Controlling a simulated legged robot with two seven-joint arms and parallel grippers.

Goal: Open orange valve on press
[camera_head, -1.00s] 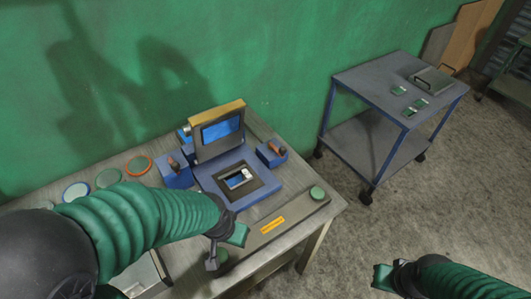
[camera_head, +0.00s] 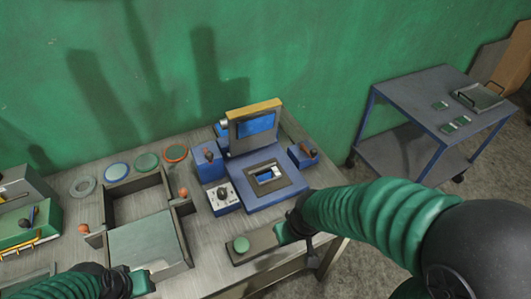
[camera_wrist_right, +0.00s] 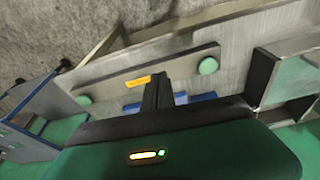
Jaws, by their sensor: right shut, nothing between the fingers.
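The blue press (camera_head: 265,185) with its raised yellow-topped screen stands on the workbench in the head view. A blue box on its left bears a small orange-brown lever (camera_head: 208,154); one on its right bears a similar lever (camera_head: 308,149). I cannot tell which one is the orange valve. My right gripper (camera_head: 294,231) is over the bench front, near the press and apart from both levers. In the right wrist view its fingers (camera_wrist_right: 158,92) are shut and empty. My left gripper (camera_head: 142,283) is at the bottom left, and its jaw state is unclear.
A control box with a dial (camera_head: 222,197) sits left of the press. A grey open-topped fixture (camera_head: 150,245) with orange knobs stands further left. Several coloured rings lie behind it. A front bar carries a green button (camera_head: 241,244). A cart (camera_head: 425,100) stands right.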

